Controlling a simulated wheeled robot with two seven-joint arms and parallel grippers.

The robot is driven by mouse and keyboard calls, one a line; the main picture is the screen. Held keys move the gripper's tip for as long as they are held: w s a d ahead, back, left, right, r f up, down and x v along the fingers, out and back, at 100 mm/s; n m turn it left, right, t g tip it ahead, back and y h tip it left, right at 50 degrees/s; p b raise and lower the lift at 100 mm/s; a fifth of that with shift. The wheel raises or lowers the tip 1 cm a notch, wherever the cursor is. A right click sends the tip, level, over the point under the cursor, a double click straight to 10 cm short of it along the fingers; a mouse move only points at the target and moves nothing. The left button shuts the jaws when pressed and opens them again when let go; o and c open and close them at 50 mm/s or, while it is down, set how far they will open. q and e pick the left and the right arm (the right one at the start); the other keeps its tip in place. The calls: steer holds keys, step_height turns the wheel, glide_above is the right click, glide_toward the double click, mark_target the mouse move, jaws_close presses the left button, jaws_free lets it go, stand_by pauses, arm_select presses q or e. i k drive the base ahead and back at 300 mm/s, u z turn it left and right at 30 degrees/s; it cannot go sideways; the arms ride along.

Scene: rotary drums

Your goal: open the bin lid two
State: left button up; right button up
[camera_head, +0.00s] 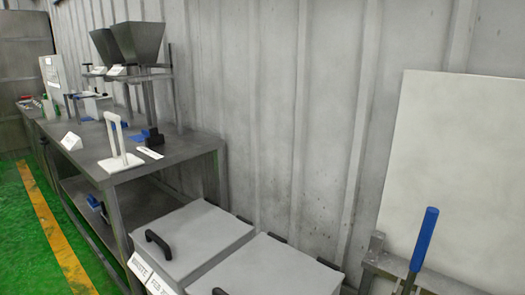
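Two grey bin lids lie side by side at the bottom middle, and both look shut. The left lid (196,238) has a black curved handle (157,243) near its front edge and black hinges at the back. The right lid (272,272) is cut off by the bottom edge of the view; only the tip of its dark handle (220,292) shows. White labels (141,268) with black letters hang at the front. I cannot tell from the picture which lid is number two. Neither of my grippers is in view.
A dark metal table (170,160) stands behind the bins on the left, with a white upright handle (118,140) and hoppers (140,42). A blue-handled lever (423,238) and a pale panel (460,160) stand at right. Green floor (25,240) is clear at left.

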mark_target(182, 242)
steer(key=u, duration=1.7)
steer(key=i, duration=3.05)
steer(key=z, duration=2.5)
